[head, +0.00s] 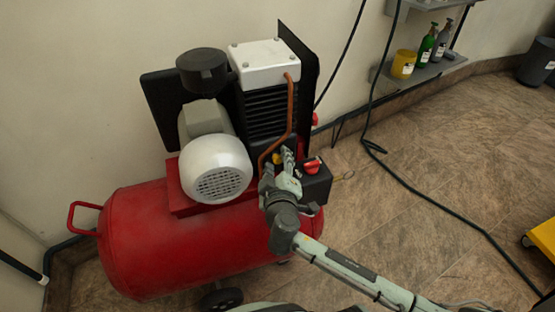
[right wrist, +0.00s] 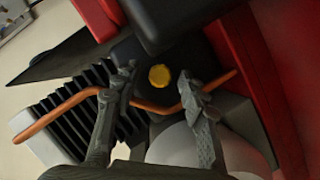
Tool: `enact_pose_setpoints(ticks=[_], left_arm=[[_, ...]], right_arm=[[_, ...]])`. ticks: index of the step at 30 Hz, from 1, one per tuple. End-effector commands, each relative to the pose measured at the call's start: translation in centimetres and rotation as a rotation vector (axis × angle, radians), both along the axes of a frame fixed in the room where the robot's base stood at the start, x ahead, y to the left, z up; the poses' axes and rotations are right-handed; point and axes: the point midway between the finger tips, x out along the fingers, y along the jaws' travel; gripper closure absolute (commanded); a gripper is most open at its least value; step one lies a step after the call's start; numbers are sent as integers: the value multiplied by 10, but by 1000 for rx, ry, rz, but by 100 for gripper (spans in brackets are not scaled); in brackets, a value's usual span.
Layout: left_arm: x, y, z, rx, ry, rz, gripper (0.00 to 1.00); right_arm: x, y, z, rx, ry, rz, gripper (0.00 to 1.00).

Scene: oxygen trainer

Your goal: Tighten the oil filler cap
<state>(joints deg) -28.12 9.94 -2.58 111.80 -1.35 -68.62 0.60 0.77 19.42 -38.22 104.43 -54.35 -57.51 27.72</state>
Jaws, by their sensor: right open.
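The yellow oil filler cap (head: 277,158) sits on the dark lower part of the compressor pump. In the right wrist view the cap (right wrist: 159,75) is a small round yellow disc on a black housing. My right gripper (head: 281,160) is at the pump, close in front of the cap. In the right wrist view its two open fingers (right wrist: 158,90) stand on either side of the cap in the picture, with nothing between the tips. I cannot tell how far the tips are from the cap. The left gripper is not in view.
A copper pipe (head: 290,105) runs down the pump and passes close by the fingers. A black box with a red knob (head: 313,166) stands right of the gripper. The red tank (head: 150,245) lies below. Cables cross the open floor (head: 430,150) at right.

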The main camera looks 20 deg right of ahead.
Motion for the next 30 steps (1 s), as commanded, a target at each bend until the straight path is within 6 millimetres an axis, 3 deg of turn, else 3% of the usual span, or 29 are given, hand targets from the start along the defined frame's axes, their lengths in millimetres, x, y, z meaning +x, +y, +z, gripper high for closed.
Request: enact_pose_setpoints(ticks=[3,13,22,30], left_arm=[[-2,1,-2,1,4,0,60],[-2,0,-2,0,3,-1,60],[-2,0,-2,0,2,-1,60],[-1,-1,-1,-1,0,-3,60]], right_arm=[[0,0,0,0,0,0,60],[0,0,0,0,1,1,100],[0,1,0,29,1,1,100],[0,-1,1,176,6,-2,100]])
